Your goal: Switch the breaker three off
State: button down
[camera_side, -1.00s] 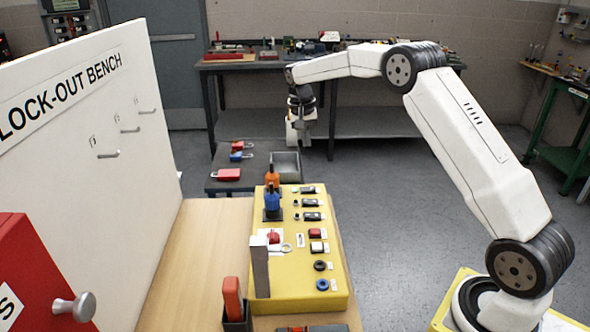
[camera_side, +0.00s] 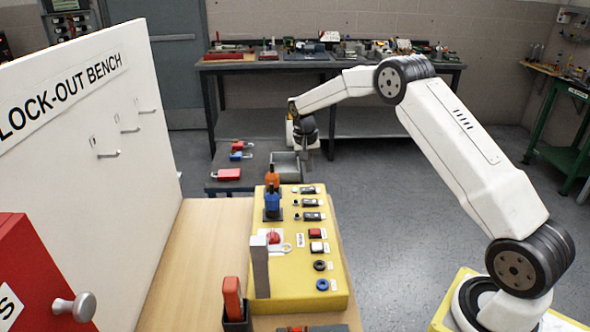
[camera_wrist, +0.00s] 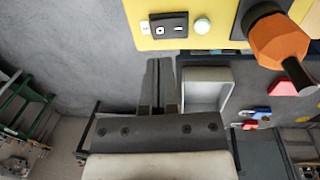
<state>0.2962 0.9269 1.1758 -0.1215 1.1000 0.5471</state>
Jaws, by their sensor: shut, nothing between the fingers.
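The yellow panel (camera_side: 293,262) on the bench carries several black rocker switches, including a far one (camera_side: 308,190), a middle one (camera_side: 311,203) and a nearer one (camera_side: 313,216). Their labels are too small to read, so I cannot tell which is breaker three. In the wrist view one black rocker (camera_wrist: 168,26), marked with a circle and a dash, sits beside a pale green round lamp (camera_wrist: 202,26). My gripper (camera_side: 308,160) is shut and empty, above and beyond the panel's far end. In the wrist view its fingers (camera_wrist: 161,62) point toward the panel edge, apart from the rocker.
An orange handle (camera_wrist: 277,38) and a blue handle (camera_side: 272,201) stand up from the panel left of the rockers. A grey open bin (camera_side: 286,164) lies below my gripper. Red and blue padlocks (camera_side: 228,174) lie left of it. A white board (camera_side: 90,150) stands at the left.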

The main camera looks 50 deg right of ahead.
aim_at(307, 189)
jog(key=shift+s+d+f, duration=0.15)
jog(key=shift+f, duration=1.25)
jog(key=shift+s+d+f, duration=0.1)
jog(key=shift+f, duration=1.25)
jog(key=shift+s+f, duration=0.15)
jog(key=shift+f, duration=0.25)
jog(key=shift+w+a+r, duration=0.1)
jog(key=shift+w+a, duration=0.5)
